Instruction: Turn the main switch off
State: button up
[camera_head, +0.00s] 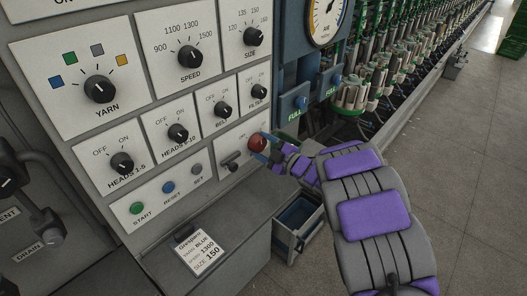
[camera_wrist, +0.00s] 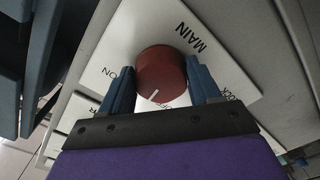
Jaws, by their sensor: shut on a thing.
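The main switch is a red round knob (camera_head: 257,143) on a white plate at the panel's lower right. In the wrist view the red knob (camera_wrist: 161,70) shows close up, with "MAIN" printed above it and "ON" to its left. Its white pointer line points down and slightly left, close to a partly hidden label that seems to read "OFF". My gripper (camera_wrist: 160,80) has one blue finger on each side of the knob and is shut on it. In the head view my gripper (camera_head: 265,149) reaches the knob from the right.
Other black knobs, such as the filter knob (camera_head: 258,91), sit just above. Start, reset and set buttons (camera_head: 168,187) are at the left. A blue open bin (camera_head: 298,218) is below my arm.

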jog(key=n, duration=0.4)
jog(key=shift+s+n+b, duration=0.1)
jog(key=shift+n+b, duration=0.2)
jog(key=shift+n, duration=1.5)
jog(key=o, duration=1)
jog(key=shift+a, duration=0.15)
jog(key=shift+o, duration=0.2)
jog(key=shift+r, duration=0.1)
jog(key=p+v, duration=0.2)
jog(key=v, duration=1.5)
